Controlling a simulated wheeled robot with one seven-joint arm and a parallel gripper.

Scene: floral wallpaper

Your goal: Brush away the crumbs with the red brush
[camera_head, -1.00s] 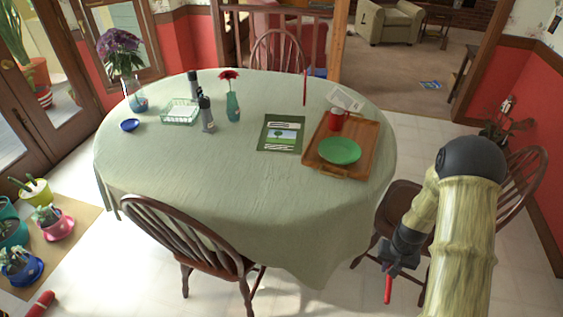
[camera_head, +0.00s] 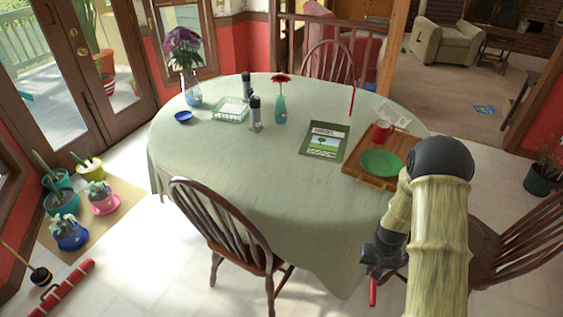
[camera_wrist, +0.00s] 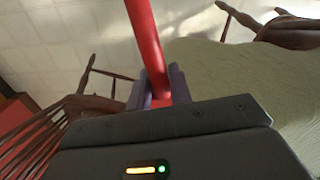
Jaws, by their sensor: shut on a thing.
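My gripper (camera_head: 372,272) is at the lower right of the head view, in front of the table's right side and clear of the tabletop. It is shut on the red brush (camera_head: 373,293), whose red handle hangs below it. In the wrist view the red handle (camera_wrist: 147,45) runs up out of the picture from between the fingers (camera_wrist: 163,90); its bristles are not clear. The round table (camera_head: 230,160) has a pale green cloth. Faint specks, perhaps the crumbs (camera_head: 317,182), show on the cloth below the green booklet (camera_head: 324,140).
A wooden tray (camera_head: 368,179) with a green plate (camera_head: 381,163) and red mug (camera_head: 382,131) is on the table's right. A vase (camera_head: 280,108) and dark bottles (camera_head: 255,115) stand farther back. Chairs stand at the front (camera_head: 230,235) and right (camera_head: 500,250).

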